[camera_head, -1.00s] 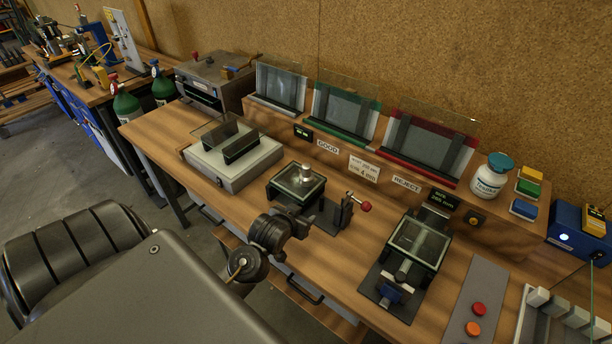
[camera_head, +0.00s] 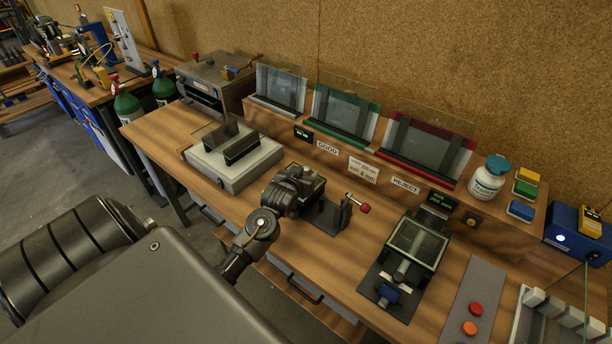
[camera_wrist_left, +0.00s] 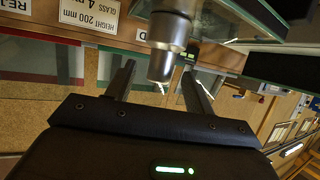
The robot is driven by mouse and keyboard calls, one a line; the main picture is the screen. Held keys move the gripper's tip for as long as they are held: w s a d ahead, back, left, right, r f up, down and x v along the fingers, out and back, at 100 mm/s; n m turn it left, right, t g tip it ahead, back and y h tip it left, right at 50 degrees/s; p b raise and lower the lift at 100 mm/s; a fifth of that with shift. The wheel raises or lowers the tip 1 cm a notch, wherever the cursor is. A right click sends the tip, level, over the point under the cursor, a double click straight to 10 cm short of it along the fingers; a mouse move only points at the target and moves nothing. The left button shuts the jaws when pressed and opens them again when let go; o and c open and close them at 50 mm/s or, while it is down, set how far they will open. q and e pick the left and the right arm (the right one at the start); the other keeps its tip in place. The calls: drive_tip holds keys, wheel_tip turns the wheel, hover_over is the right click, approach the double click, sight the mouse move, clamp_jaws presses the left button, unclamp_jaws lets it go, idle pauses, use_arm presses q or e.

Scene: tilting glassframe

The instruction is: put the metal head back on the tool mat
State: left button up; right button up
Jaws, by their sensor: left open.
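The metal head (camera_wrist_left: 168,40), a silvery cylinder with a narrower tip, shows in the left wrist view between the two fingers of my left gripper (camera_wrist_left: 158,72). The fingers are open, with a gap on each side of it. In the head view my left gripper (camera_head: 303,181) is over the small black glass-topped stand (camera_head: 316,190) at the middle of the bench, and it hides the metal head there. A flat grey mat (camera_head: 462,292) lies at the front right with a red and an orange round piece. I cannot tell whether this is the tool mat. My right gripper is out of view.
A clamp with a red knob (camera_head: 364,208) stands just right of the black stand. A light box with dark bars (camera_head: 232,172) is to the left. A glass-topped fixture (camera_head: 416,243) is to the right. Glass panes in racks (camera_head: 343,110) line the back. Bare wood lies between them.

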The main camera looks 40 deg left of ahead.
sight(305, 173)
use_arm(q)
drive_tip(key=shift+w+a+p, duration=0.15)
drive_tip(key=shift+w+p, duration=0.25)
drive_tip(key=shift+p, duration=0.1)
drive_tip(key=p+x, duration=0.1)
drive_tip(key=x, duration=0.2)
drive_tip(key=shift+w+f, duration=0.1)
drive_tip(key=shift+f, duration=0.2)
drive_tip(key=shift+w+a+f+p, duration=0.2)
drive_tip(key=shift+w+f+p, duration=0.1)
drive_tip(key=shift+w, duration=0.1)
drive_tip(key=shift+c, duration=0.4)
drive_tip(key=shift+r, duration=0.1)
clamp_jaws()
drive_tip(key=shift+r, duration=0.1)
